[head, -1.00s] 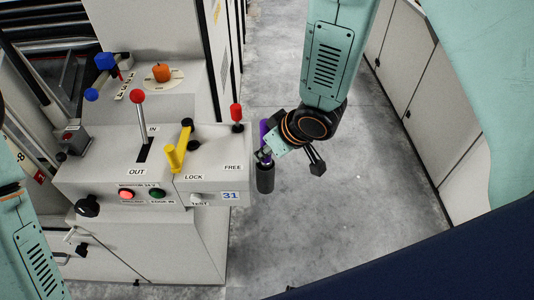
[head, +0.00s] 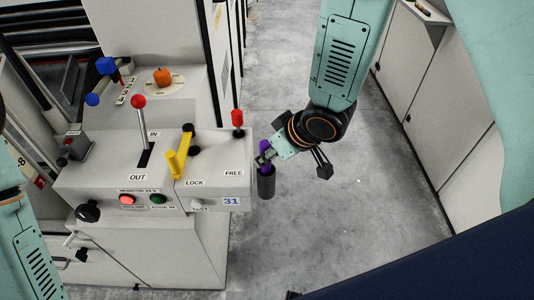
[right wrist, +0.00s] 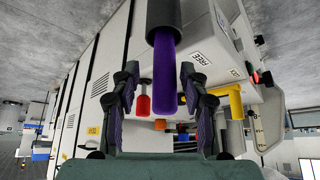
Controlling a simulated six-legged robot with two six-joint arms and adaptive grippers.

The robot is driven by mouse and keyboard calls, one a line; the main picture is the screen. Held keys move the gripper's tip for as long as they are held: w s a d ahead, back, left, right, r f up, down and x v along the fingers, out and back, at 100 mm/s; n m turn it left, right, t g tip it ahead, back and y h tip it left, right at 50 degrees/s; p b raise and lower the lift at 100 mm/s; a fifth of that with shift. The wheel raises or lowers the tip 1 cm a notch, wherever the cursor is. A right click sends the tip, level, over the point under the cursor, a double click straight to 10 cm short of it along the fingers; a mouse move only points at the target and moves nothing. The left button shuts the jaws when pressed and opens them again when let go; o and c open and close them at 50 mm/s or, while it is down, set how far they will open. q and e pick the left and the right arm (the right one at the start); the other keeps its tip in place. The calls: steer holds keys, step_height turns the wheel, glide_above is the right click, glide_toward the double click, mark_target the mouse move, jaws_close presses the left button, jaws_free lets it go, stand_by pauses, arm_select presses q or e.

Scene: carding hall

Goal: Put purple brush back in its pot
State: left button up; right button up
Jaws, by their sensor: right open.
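The purple brush (head: 265,147) stands upright in the dark cylindrical pot (head: 266,185) beside the right end of the grey control console. Only its purple handle shows; its lower part is hidden inside the pot. My right gripper (head: 263,159) is at the handle, just above the pot's rim. In the right wrist view, the handle (right wrist: 165,85) runs out of the pot (right wrist: 175,14) between the two open fingers, with a gap on each side. My left arm shows at the lower left of the head view, but its gripper does not.
The console (head: 215,150) carries a red-knobbed lever (head: 138,102), a yellow handle (head: 175,162) and a smaller red knob (head: 237,117) close to the right gripper. Grey floor (head: 340,210) is clear to the right, up to pale cabinets (head: 430,100).

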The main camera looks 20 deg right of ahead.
steer(key=a+p+v, duration=0.1)
steer(key=v, duration=0.8)
arm_select(q)
steer(key=shift+s+a+r+p, duration=0.1)
steer(key=shift+r+p, duration=0.2)
steer(key=shift+r, duration=0.6)
arm_select(e)
steer(key=s+d+f+m+g+h, duration=0.1)
steer(key=s+d+f+m+g, duration=0.2)
steer(key=s+f, duration=0.8)
steer(key=s+d+f+m+g+h, duration=0.2)
steer(key=s+d+f+m, duration=0.1)
steer(key=s+f, duration=0.8)
steer(key=s, duration=0.3)
steer(key=shift+d+g, duration=0.15)
steer(key=shift+g, duration=0.25)
arm_select(q)
steer(key=shift+s, duration=0.15)
arm_select(e)
steer(key=shift+s, duration=0.25)
steer(key=shift+w+f, duration=0.1)
steer(key=shift+w, duration=0.05)
arm_select(q)
steer(key=shift+c, duration=0.5)
